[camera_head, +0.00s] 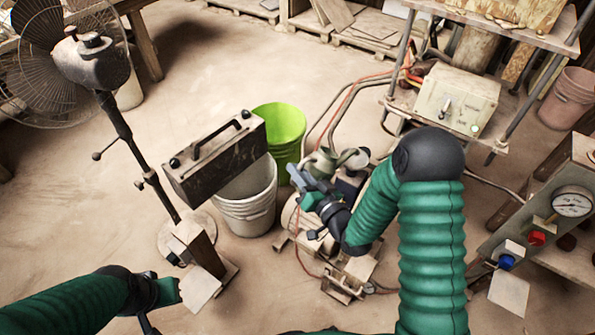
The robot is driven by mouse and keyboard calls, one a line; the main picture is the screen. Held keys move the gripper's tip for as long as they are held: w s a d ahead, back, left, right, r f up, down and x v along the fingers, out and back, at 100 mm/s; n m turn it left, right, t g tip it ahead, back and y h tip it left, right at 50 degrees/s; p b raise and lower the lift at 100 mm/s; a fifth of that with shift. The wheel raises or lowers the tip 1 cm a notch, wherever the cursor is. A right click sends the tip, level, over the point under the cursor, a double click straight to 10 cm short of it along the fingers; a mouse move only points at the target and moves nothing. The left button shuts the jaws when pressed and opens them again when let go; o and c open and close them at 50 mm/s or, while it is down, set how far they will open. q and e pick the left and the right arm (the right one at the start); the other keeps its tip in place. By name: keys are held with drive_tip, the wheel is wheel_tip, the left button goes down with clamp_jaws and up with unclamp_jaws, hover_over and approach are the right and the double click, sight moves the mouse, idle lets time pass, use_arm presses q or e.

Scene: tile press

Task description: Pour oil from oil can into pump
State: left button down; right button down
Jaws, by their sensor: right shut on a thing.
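My right arm comes in from the right and reaches down to the middle of the view. My right gripper (311,184) is shut on a grey-green oil can (321,162), which is partly hidden behind the fingers. The can is above the pump (296,217), a beige motor-like unit on the floor that the gripper and arm partly cover. The pump's opening cannot be made out, and no oil stream shows. My left arm is low at the left; its gripper (163,300) is away from the can and its fingers are unclear.
A dark toolbox (215,160) is by a white bucket (246,205) and a green bucket (279,132). A fan (90,62) stands at left. A control box (457,98) sits on a rack. A gauge panel (548,215) is at right. Hoses lie around the pump.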

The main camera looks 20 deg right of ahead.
sight(302, 161)
drive_tip(key=shift+r, duration=0.25)
drive_tip(key=shift+w+d+r+m+p, duration=0.1)
drive_tip(key=shift+d+r+m+p, duration=0.15)
drive_tip(key=shift+r+p, duration=0.4)
drive_tip(key=shift+w+d+r+m+p, duration=0.1)
drive_tip(key=shift+r+m+p, duration=0.25)
drive_tip(key=shift+p, duration=0.35)
drive_tip(key=shift+r, duration=0.15)
drive_tip(key=shift+d+r+p, duration=0.2)
drive_tip(key=shift+r+p, duration=0.2)
drive_tip(key=shift+p, duration=0.25)
drive_tip(key=shift+d+r+m, duration=0.1)
drive_tip(key=shift+r+m, duration=0.05)
drive_tip(key=shift+m, duration=0.15)
idle(0.3)
drive_tip(key=shift+w+d+r+p, duration=0.1)
drive_tip(key=shift+d+r+p, duration=0.15)
drive_tip(key=shift+r+p, duration=0.35)
drive_tip(key=shift+f, duration=0.15)
idle(0.4)
drive_tip(key=shift+w+d+r+m+p, duration=0.1)
drive_tip(key=shift+d+r+m+p, duration=0.15)
drive_tip(key=shift+r+m+p, duration=0.4)
